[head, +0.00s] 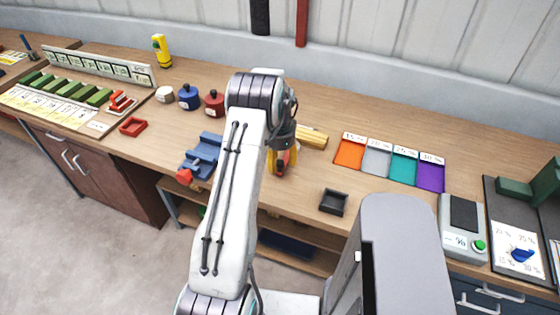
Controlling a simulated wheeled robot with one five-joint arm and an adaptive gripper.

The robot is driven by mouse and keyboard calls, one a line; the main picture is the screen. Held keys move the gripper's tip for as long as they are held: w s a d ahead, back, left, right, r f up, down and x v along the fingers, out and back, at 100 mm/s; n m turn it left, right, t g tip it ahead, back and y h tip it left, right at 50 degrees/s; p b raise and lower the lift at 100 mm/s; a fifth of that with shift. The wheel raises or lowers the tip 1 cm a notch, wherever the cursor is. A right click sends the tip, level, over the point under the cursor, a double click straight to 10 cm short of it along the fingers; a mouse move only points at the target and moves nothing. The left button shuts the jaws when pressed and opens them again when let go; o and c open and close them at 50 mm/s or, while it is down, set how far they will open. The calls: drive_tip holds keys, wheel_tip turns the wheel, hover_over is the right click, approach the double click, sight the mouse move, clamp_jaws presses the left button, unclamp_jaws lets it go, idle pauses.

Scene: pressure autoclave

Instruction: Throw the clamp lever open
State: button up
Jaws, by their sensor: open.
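A blue clamp-like device (202,158) sits near the front edge of the bench, left of my arm. A red knob-like end (184,176) shows at its front left. I cannot tell for sure which part is the clamp lever. My gripper (281,165) points down over the bench, to the right of the blue device and apart from it. Its yellow fingers are open. A small red and dark thing (281,158) shows between or behind the fingers; I cannot tell whether it is touched. My arm covers part of the bench beside the blue device.
A yellow block (312,138) lies just right of my gripper. A dark square tray (333,202) is at the front edge. Coloured trays (376,157) stand further right. Red (213,103) and blue (188,97) pots stand behind the blue device. The bench behind the coloured trays is clear.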

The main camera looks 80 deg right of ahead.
drive_tip(key=shift+f, duration=0.35)
drive_tip(key=shift+c, duration=0.3)
clamp_jaws()
